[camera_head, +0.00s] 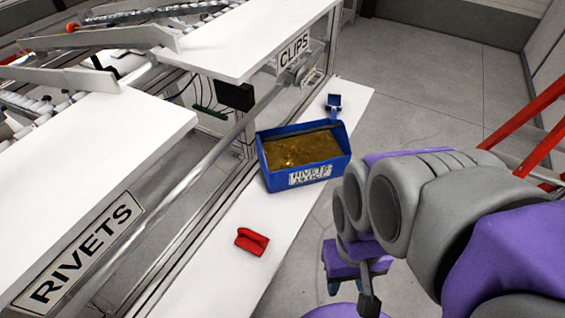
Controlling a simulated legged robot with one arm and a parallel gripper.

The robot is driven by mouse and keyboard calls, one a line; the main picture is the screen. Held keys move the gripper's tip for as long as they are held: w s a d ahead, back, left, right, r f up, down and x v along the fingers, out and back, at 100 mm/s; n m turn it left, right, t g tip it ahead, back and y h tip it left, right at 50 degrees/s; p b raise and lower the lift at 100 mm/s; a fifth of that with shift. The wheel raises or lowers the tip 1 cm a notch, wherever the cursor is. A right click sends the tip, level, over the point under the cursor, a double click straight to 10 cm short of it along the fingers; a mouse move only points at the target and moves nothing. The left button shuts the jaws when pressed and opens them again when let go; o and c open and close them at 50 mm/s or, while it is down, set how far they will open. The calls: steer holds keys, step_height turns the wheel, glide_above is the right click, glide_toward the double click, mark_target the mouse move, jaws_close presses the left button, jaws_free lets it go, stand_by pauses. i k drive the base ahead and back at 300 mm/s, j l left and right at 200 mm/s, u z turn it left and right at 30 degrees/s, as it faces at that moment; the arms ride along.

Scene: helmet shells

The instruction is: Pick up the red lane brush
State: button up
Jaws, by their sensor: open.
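The red lane brush (252,241) lies on a narrow white shelf (215,275), in front of a blue bin. It is small, with a raised part on top, and nothing covers it. My gripper (352,285) hangs at the lower middle of the picture, to the right of the brush and apart from it, off the shelf's right side. It is open and looks empty. Its jaws are small and partly dark in this view, and my purple and grey arm comes in from the right.
The blue bin (262,160), labelled RIVETS, holds gold-brown pieces and stands mid-shelf. A small blue scoop-like object (333,103) lies behind it. A white table (90,150) with a RIVETS sign and a metal rail stands left. Red rails (530,118) stand right. Grey floor is open behind.

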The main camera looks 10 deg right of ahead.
mark_target(248, 239)
steer(key=u, duration=1.35)
steer(key=l, duration=0.45)
steer(key=k+u, duration=0.1)
steer(key=u, duration=0.85)
steer(key=k+u, duration=0.3)
steer(key=k, duration=0.25)
steer(key=k+j+u, duration=0.25)
steer(key=k, duration=0.25)
